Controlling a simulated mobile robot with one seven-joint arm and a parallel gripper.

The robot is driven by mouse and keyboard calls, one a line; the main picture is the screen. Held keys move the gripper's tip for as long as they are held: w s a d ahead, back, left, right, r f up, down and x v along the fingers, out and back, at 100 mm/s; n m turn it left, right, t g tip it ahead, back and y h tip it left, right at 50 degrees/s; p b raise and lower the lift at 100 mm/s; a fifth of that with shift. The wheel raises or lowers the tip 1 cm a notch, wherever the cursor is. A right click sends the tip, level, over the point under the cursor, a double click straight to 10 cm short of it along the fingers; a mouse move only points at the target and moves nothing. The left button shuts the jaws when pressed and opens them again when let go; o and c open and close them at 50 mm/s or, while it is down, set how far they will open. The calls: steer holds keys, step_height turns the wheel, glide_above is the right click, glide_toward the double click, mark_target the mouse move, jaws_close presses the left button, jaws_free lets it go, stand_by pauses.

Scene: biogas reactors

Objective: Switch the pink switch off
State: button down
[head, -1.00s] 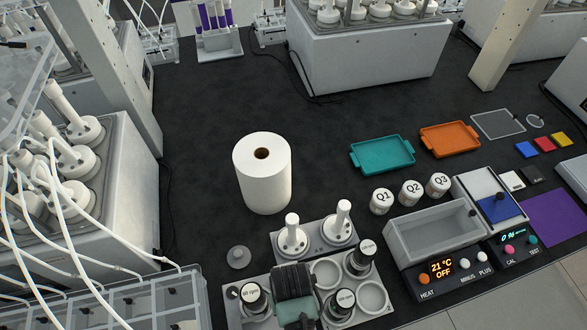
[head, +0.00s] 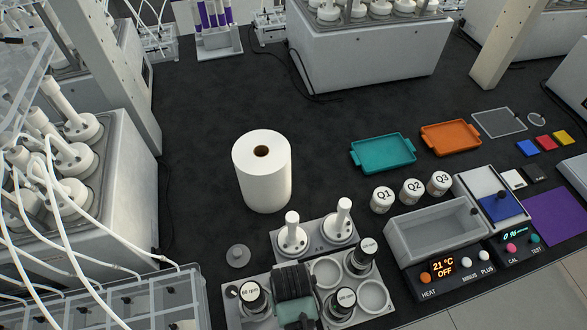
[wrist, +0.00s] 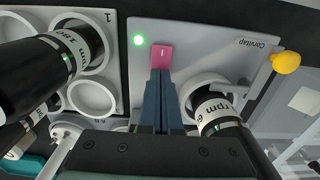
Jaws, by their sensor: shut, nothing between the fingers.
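The pink switch (wrist: 162,56) shows in the wrist view on a light grey plate marked "Corvitap" (wrist: 225,40), with a small white mark on its face. In the head view the dark, ribbed end of my arm (head: 293,282) appears between the two black rpm-labelled cylinders. The switch is hidden there.
Black cylinders crowd both sides of my gripper in the wrist view, one at left (wrist: 60,65), one at right (wrist: 222,118). A yellow knob (wrist: 286,63) sits at the plate's right. A paper roll (head: 262,175) stands behind.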

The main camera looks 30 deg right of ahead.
steer(key=shift+f, duration=0.25)
steer(key=shift+r, duration=0.1)
step_height(320, 180, up, 7)
steer(key=p, duration=0.7)
stand_by(0.5)
